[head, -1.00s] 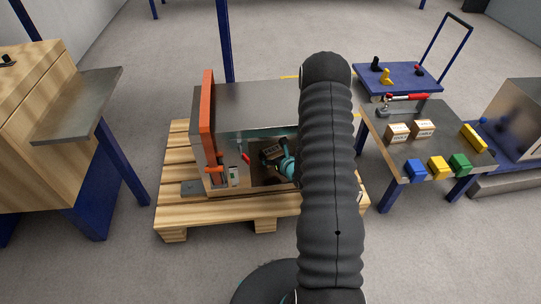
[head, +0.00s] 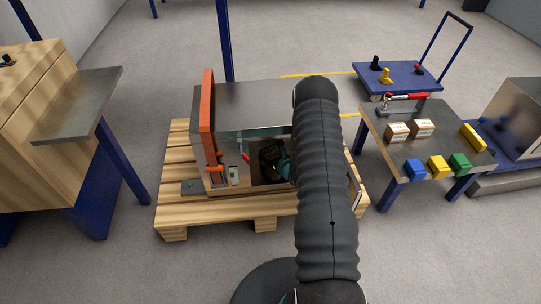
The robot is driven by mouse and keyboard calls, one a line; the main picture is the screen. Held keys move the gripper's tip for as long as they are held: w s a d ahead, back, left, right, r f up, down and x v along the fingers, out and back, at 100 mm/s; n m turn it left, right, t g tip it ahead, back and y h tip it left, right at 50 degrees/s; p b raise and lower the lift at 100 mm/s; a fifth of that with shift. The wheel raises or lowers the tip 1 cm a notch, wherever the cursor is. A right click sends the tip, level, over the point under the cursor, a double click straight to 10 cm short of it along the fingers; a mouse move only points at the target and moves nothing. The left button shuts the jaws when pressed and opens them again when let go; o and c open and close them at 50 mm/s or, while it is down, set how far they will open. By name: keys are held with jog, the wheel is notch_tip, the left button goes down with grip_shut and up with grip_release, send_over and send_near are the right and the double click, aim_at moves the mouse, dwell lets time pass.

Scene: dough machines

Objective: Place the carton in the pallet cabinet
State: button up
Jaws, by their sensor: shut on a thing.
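The pallet cabinet (head: 250,104) is a grey metal box with an open front and an orange panel on its left side. It stands on a wooden pallet (head: 225,205). My gripper (head: 270,160) is inside the open front, in the right part of the dark interior. It is shut on the carton, which is mostly hidden by the gripper and the shadow. I cannot tell whether the carton touches the cabinet floor. My arm covers the cabinet's right side.
Two cartons (head: 397,132) (head: 422,128) stand on the metal table (head: 400,156) at right, with blue, yellow and green blocks. Inside the cabinet's left part are a red-handled clamp (head: 214,168) and a small white item (head: 234,176).

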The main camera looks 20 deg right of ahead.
jog(key=shift+f+b, duration=0.15)
jog(key=shift+b, duration=0.15)
jog(key=o, duration=1.2)
jog(key=shift+o, duration=0.2)
